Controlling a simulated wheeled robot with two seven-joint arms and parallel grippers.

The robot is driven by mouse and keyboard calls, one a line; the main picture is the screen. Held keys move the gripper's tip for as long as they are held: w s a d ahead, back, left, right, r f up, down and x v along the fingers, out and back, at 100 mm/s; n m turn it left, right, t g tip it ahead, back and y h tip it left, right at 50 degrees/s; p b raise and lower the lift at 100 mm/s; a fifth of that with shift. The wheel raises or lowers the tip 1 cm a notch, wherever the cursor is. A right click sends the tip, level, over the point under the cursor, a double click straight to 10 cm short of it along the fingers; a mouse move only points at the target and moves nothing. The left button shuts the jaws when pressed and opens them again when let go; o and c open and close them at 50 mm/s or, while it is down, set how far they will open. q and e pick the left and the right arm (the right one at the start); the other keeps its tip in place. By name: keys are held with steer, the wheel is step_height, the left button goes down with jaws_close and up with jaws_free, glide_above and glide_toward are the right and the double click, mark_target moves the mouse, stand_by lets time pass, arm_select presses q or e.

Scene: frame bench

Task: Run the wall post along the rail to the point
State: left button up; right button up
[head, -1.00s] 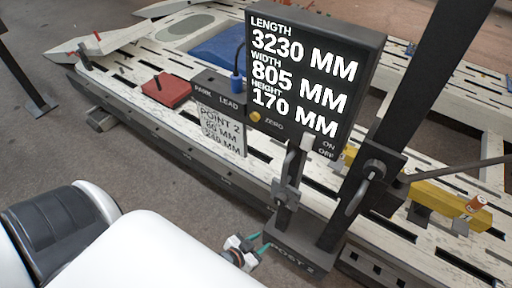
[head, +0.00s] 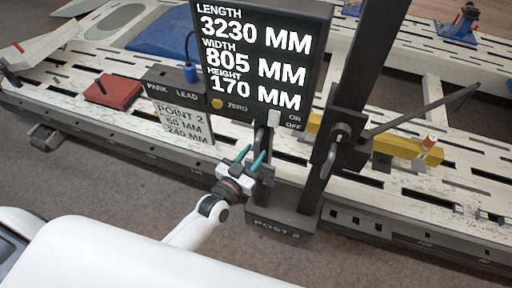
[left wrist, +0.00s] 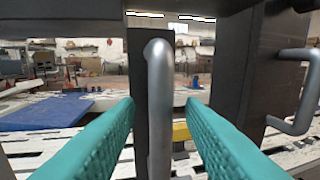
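The wall post (head: 280,222) is dark, marked POST 2, and stands upright at the near edge of the white slotted bench. Its display (head: 258,55) reads length 3230, width 805 and height 170 mm. My left gripper (head: 251,155) is open, its teal fingers at the post's left upright. In the left wrist view a grey bar handle (left wrist: 160,105) stands upright between the two fingers, with a gap showing on each side. A second handle (left wrist: 300,95) is at the right there. A POINT 2 card (head: 183,118) hangs at the bench's near side. My right gripper is out of view.
A PARK/LEAD box (head: 172,87) with a blue plug (head: 191,73) sits left of the display. A red block (head: 112,92) lies farther left on the bench. A yellow beam (head: 385,147) lies right of the post. The floor in front is clear.

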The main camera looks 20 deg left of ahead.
arm_select(q)
steer(key=shift+x, duration=1)
steer(key=shift+w+d, duration=0.1)
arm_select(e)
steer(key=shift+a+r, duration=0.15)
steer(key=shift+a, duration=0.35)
arm_select(q)
jaws_close()
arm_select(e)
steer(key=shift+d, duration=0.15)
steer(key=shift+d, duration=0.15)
